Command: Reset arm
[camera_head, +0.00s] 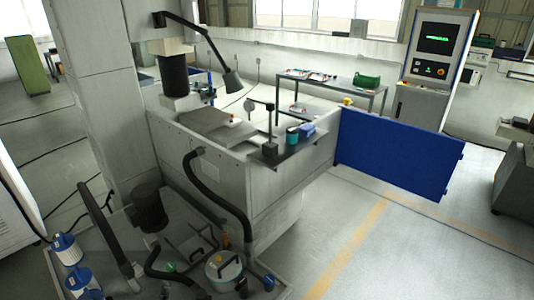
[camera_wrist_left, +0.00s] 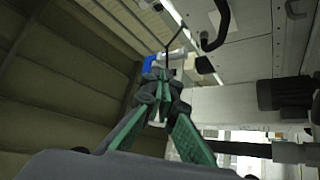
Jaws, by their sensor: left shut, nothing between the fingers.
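My left gripper (camera_wrist_left: 163,94) shows in the left wrist view, with green-faced fingers that come together at their dark tips. It is shut and nothing shows between the fingers. In the head view I cannot clearly pick it out among the dark hoses and parts at the lower left. My right gripper is in neither view. No separate task object is named.
A grey machine (camera_head: 285,198) with an open blue door (camera_head: 395,155) fills the middle. Black hoses (camera_head: 222,190), a lidded canister (camera_head: 223,270) and blue-white filters (camera_head: 67,249) crowd the lower left. A control cabinet (camera_head: 436,62) stands at the back right.

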